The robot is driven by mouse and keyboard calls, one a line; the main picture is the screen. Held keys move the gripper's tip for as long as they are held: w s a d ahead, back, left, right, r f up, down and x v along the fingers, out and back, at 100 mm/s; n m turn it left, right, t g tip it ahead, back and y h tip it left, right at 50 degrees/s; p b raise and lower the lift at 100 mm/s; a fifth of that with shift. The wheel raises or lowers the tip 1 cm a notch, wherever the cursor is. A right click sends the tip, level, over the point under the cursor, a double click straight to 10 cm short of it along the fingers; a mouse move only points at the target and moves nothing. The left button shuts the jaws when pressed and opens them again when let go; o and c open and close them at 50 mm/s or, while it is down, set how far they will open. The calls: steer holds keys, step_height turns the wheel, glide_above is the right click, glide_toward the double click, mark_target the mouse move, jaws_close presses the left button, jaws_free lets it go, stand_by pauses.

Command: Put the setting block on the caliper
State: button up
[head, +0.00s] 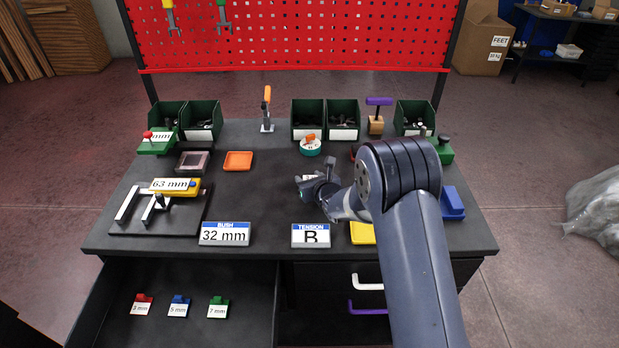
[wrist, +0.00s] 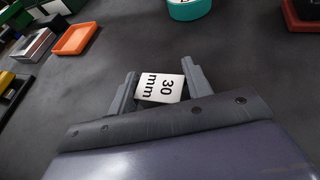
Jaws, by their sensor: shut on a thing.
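My gripper (head: 318,182) is over the middle of the table, shut on a small block with a white "30 mm" label (wrist: 160,88). In the wrist view the block sits between the two fingers of my gripper (wrist: 160,90); its underside is hidden. A light metal caliper-like frame (head: 127,203) lies on a dark plate at the left of the table, well left of my gripper. A yellow piece labelled "63 mm" with a blue knob (head: 192,188) lies on or over that frame; I cannot tell how it rests.
An orange tray (head: 238,160), a clear-topped box (head: 193,161) and a teal round dish (head: 310,147) lie behind. Signs read "BUSH 32 mm" (head: 224,234) and "TENSION B" (head: 311,236). An open drawer (head: 240,300) holds red, blue and green pieces. Green bins (head: 201,119) line the back.

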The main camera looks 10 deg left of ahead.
steer(key=shift+f, duration=0.1)
steer(key=o, duration=0.7)
steer(key=shift+c, duration=0.2)
steer(key=o, duration=0.4)
steer(key=shift+o, duration=0.2)
steer(key=shift+r, duration=0.2)
